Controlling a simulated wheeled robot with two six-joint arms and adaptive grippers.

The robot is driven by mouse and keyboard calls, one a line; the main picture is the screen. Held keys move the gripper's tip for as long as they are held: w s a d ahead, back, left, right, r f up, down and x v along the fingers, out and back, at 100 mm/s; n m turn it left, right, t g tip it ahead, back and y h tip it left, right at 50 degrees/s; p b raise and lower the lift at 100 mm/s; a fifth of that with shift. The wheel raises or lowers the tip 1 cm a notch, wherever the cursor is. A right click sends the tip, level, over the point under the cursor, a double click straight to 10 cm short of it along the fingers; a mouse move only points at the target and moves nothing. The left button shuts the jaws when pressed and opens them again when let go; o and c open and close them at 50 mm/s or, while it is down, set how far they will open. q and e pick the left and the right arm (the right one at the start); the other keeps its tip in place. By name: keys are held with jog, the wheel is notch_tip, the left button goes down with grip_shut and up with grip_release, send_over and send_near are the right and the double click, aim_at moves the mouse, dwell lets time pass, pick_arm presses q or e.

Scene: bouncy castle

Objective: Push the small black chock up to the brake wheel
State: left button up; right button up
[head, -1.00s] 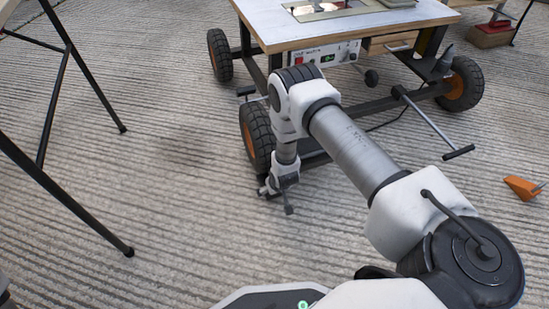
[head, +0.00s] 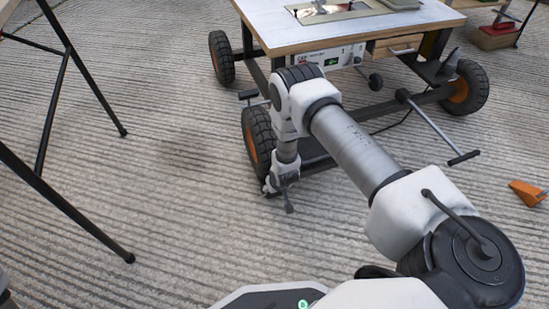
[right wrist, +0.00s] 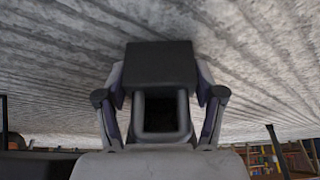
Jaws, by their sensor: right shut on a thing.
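My right gripper (head: 280,190) reaches down to the ground at the near side of the cart's near wheel (head: 256,138), a black tyre with an orange hub, partly hidden by my arm. In the right wrist view my right gripper (right wrist: 160,100) has its fingers on both sides of the small black chock (right wrist: 160,66), a dark block with a looped frame, and is shut on it. In the head view the chock is mostly hidden by the gripper; I cannot tell whether it touches the tyre. My left gripper is out of view.
The cart carries a white worktop (head: 385,30) and has more wheels (head: 221,58) at back left and right (head: 466,88). A T-handled bar (head: 435,130) sticks out right. An orange wedge (head: 527,193) lies far right. Black trestle legs (head: 80,210) stand left; ribbed ground between is clear.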

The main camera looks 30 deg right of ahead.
jog(key=o, duration=1.5)
jog(key=shift+w+d+r, duration=0.1)
jog(key=shift+w, duration=0.1)
jog(key=shift+s+r, duration=0.1)
jog(key=shift+r, duration=0.15)
jog(key=s+a, duration=0.1)
jog(key=s, duration=0.3)
jog(key=s+a, duration=0.1)
jog(key=s, duration=0.7)
jog(key=shift+s+a+r, duration=0.2)
jog(key=shift+a, duration=0.2)
